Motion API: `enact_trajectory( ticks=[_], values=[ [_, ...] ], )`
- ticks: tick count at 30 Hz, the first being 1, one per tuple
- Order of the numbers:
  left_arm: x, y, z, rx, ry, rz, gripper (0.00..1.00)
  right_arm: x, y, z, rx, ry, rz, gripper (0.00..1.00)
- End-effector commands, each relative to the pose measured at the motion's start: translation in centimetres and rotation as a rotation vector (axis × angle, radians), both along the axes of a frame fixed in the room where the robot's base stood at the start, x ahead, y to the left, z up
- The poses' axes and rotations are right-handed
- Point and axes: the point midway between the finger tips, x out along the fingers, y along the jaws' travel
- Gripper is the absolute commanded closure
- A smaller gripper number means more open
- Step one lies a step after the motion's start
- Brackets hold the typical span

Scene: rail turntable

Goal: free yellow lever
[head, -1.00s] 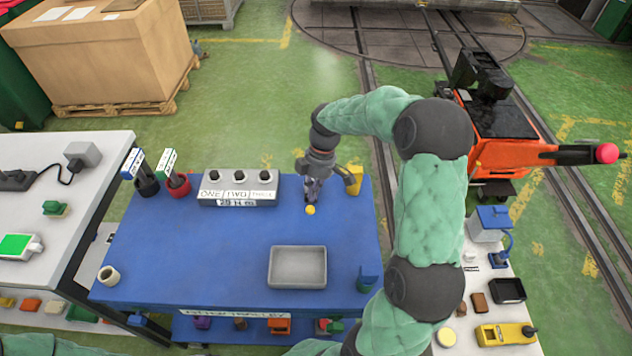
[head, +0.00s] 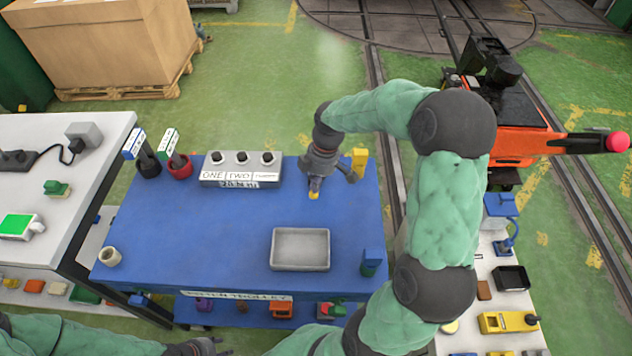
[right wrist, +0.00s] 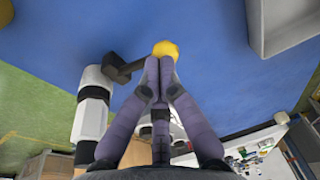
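The yellow lever's round knob (head: 314,195) is over the blue table, right of its middle. My right gripper (head: 315,190) is at the knob, fingers pointing down. In the right wrist view the purple-grey fingers (right wrist: 160,68) are drawn together, with the knob (right wrist: 166,48) just beyond their tips. A dark arm (right wrist: 122,68) runs from a white-and-black post (right wrist: 92,102) toward the knob and passes behind a finger. I cannot tell whether the fingers pinch the lever. My left gripper (head: 203,347) shows only partly at the bottom edge.
A grey tray (head: 300,265) is nearer me. A blue-and-green item (head: 372,262) stands at the right edge. The table's middle is clear.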

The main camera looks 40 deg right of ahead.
Motion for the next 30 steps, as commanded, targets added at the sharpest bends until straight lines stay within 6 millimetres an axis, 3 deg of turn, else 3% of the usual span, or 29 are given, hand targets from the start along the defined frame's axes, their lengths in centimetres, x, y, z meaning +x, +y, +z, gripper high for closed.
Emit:
enact_trajectory(
  ticks=[14, 30],
  values=[
    [0.0, 0.0, 0.3, 0.0, 0.0, 0.0, 0.6, -0.4, 0.4, -0.6, -0.001, -0.001, 0.0, 1.0],
    [0.0, 0.0, 1.7, 0.0, 0.0, 0.0, 0.6, -0.4, 0.4, 1.1, -0.002, -0.002, 0.001, 1.0]
  ],
)
